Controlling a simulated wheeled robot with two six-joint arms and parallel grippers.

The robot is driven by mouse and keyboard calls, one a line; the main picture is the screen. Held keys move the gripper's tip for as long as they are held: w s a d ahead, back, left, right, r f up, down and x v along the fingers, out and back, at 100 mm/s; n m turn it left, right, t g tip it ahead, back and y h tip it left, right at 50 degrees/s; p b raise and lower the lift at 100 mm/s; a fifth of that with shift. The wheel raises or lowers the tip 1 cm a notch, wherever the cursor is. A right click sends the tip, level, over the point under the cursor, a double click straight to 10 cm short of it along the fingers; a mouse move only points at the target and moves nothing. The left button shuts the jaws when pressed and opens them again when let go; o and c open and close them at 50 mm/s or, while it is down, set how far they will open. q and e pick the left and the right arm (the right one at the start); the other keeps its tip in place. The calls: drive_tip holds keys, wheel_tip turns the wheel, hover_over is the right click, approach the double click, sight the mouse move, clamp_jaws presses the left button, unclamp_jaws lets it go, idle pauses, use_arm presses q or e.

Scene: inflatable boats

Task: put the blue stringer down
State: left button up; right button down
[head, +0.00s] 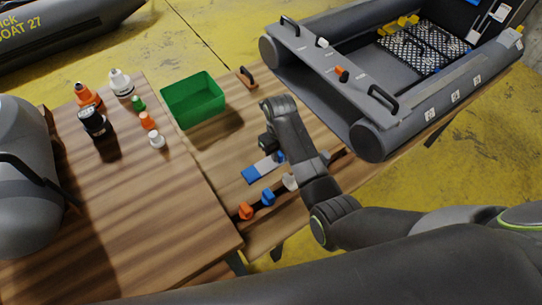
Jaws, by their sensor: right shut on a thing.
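The blue stringer (251,174), a flat bar with blue ends and a pale middle, is at the right-hand wooden table. My right gripper (269,147) points down over its far part and is shut on it. The fingertips are small and dark, so the exact contact is hard to see. I cannot tell whether the stringer touches the tabletop. My left gripper is not in view.
Orange (246,211), blue (268,197) and white (291,181) pieces stand in a row nearby. A green bin (193,101) is behind, left. Several bottles stand on the left table (120,220). A grey inflatable boat (380,144) lies at the right.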

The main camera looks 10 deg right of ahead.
drive_tip(key=shift+f+b, duration=0.3)
drive_tip(key=shift+f, duration=2.6)
drive_tip(key=shift+f, duration=0.1)
drive_tip(key=c, duration=1.4)
unclamp_jaws()
drive_tip(key=shift+o, duration=0.2)
wheel_tip(320, 180, up, 12)
drive_tip(key=shift+r+p, duration=0.15)
drive_tip(key=shift+p, duration=0.6)
